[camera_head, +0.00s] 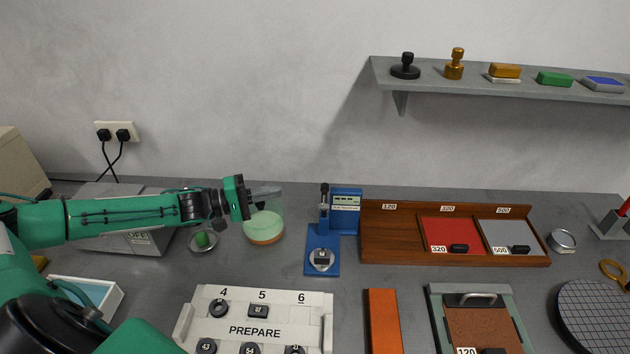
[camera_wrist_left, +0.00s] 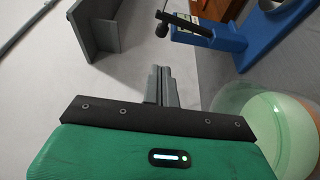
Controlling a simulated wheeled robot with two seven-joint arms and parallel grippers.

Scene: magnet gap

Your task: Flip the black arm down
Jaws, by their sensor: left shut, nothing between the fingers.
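The black arm (camera_head: 324,196) stands raised on the blue instrument (camera_head: 323,240), left of its small display. In the left wrist view the black arm (camera_wrist_left: 188,25) shows near the top, beside the blue body (camera_wrist_left: 225,42). The fingers also show in the left wrist view (camera_wrist_left: 160,85), shut and empty. My right gripper is out of view.
A glass bowl with green liquid (camera_head: 264,227) stands below my left gripper. A wooden tray (camera_head: 390,235) with red and grey pads is right of the instrument. A white PREPARE board (camera_head: 255,331) lies in front. A wall shelf (camera_head: 430,83) hangs at upper right.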

